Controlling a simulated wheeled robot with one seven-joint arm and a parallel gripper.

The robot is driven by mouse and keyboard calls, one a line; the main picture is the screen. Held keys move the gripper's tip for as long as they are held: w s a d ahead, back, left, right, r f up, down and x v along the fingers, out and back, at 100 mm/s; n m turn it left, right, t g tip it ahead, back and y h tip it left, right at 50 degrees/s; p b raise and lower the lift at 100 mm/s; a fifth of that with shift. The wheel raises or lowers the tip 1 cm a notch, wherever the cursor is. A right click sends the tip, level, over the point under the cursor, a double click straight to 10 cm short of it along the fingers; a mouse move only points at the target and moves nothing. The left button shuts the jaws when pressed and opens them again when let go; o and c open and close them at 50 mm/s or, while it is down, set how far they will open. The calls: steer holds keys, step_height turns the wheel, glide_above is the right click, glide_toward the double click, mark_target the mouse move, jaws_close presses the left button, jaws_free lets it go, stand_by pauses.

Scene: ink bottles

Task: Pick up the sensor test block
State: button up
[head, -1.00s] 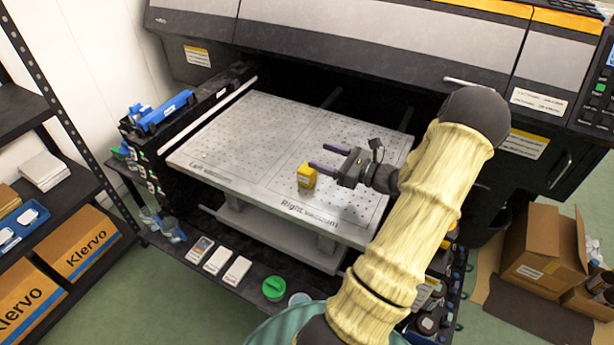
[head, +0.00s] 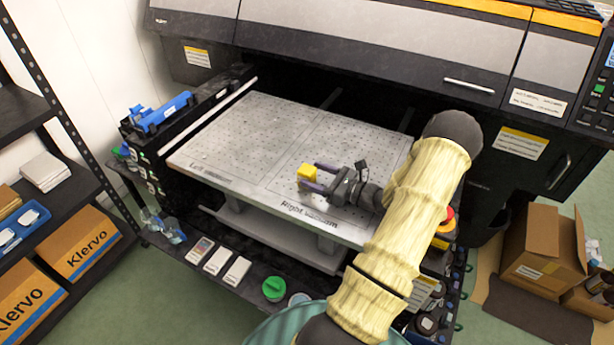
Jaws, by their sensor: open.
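The sensor test block is a small yellow block (head: 307,171) on the perforated grey printer bed (head: 225,140), near the front of the half marked "Right vacuum". My gripper (head: 313,176) is low over the bed and points left. Its two dark purple fingers are open, with the block at their tips. One finger is on the far side of the block and the other on the near side. I cannot tell whether either finger touches it. The lower part of the block is partly hidden by the near finger.
The printer body (head: 380,50) overhangs the bed at the back. A blue tool (head: 163,110) lies on the left rail. The left half of the bed is clear.

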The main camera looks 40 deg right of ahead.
mark_target(301, 170)
steer(key=p+x, duration=0.1)
steer(key=x, duration=0.4)
stand_by(0.5)
steer(key=c, duration=1.2)
step_height(301, 170, up, 10)
steer(key=shift+r+b, duration=0.1)
steer(key=shift+b, duration=0.25)
